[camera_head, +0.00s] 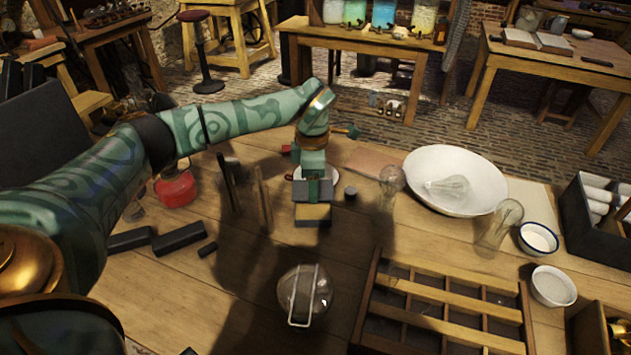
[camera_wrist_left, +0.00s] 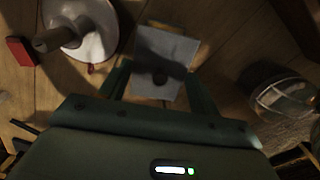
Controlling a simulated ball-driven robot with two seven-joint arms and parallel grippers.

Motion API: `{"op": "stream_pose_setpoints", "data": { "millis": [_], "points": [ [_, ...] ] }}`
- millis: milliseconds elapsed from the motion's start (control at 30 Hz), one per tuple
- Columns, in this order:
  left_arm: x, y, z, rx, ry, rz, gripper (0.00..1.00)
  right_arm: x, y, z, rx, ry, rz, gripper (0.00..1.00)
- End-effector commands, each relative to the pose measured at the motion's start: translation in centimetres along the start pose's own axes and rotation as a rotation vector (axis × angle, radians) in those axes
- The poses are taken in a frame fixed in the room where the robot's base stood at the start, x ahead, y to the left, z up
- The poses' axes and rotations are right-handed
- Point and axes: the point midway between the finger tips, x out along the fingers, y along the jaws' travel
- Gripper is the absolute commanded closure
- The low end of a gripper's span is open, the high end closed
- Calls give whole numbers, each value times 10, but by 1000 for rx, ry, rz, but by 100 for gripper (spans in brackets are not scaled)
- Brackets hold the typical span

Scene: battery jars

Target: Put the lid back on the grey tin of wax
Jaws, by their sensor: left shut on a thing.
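My left gripper (camera_head: 313,178) points down over the table and is shut on a flat grey lid (camera_head: 300,191). In the left wrist view the lid (camera_wrist_left: 165,50) is a grey square plate between the two fingers, with a dark round spot near its middle. Just below and in front of it in the head view is a box with a yellowish top (camera_head: 313,213), which looks like the tin of wax. A strip of yellow (camera_wrist_left: 160,25) shows past the lid's far edge in the wrist view. The lid hides most of the tin; I cannot tell whether they touch. My right gripper is not in view.
Upright wooden pieces (camera_head: 263,203) stand left of the gripper, with a red vessel (camera_head: 176,189) beyond. A white basin (camera_head: 455,181), glass bulbs (camera_head: 391,186) and a compartment tray (camera_head: 440,310) lie to the right. A caged lamp (camera_head: 305,293) lies in front.

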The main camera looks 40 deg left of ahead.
Motion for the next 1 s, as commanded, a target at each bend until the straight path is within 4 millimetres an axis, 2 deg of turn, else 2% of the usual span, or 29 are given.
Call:
{"op": "stream_pose_setpoints", "data": {
  "millis": [400,700,1000],
  "points": [
    [46,0,0,1,4,-5,59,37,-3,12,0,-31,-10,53],
    [59,0,0,-1,0,-1,59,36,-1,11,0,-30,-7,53],
    [59,0,0,0,0,-1,59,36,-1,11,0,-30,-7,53]
  ]
}}
